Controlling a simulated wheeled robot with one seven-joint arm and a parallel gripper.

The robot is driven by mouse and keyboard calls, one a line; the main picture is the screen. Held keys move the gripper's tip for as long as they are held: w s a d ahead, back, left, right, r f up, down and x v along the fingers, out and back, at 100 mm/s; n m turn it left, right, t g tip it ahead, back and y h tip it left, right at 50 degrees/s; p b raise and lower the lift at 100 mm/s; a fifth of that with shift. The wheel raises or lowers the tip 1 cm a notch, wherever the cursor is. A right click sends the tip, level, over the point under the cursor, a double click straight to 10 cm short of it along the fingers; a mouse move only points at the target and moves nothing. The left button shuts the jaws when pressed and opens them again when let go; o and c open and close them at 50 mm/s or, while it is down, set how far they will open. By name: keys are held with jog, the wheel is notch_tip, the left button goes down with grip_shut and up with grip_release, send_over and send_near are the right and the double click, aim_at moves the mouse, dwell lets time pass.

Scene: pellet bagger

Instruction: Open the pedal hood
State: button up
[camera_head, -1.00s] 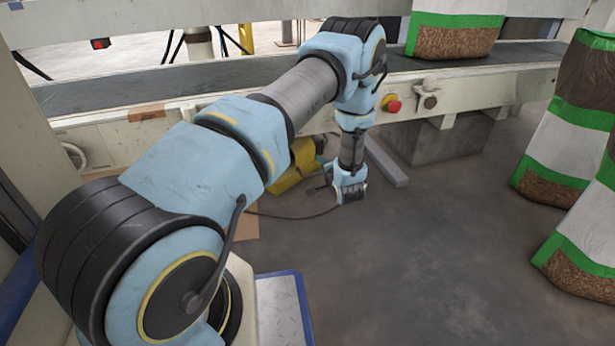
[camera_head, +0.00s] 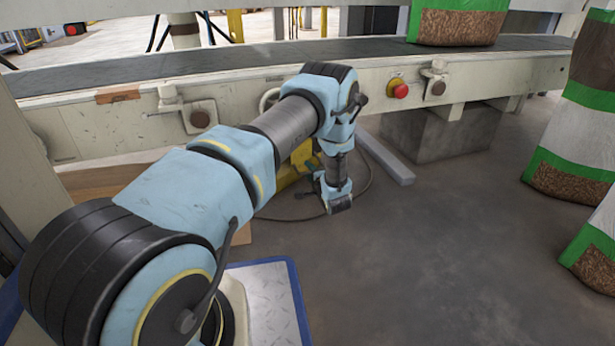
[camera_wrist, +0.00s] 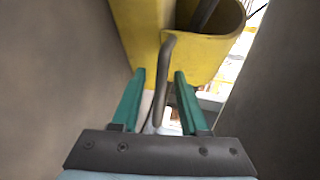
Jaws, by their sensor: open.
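The yellow pedal hood (camera_wrist: 150,35) fills the top middle of the wrist view, with a rounded, open-looking yellow part at its right. A grey bent bar (camera_wrist: 162,75), which looks like its handle, runs down in front of it. My gripper (camera_wrist: 158,74) is open, with its green fingers on either side of the bar. I cannot tell whether either finger touches it. In the head view, part of the yellow hood (camera_head: 303,154) shows low beneath the conveyor, mostly hidden behind my arm. My fingers are hard to make out there.
The conveyor (camera_head: 220,69) runs across the back, with a red button (camera_head: 400,90) on its frame. A grey beam (camera_head: 388,163) lies on the floor right of my wrist. Filled bags (camera_head: 580,130) stand at the right. The middle floor is clear.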

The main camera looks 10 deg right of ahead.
jog(key=shift+x, duration=0.95)
grip_shut()
dwell(0.8)
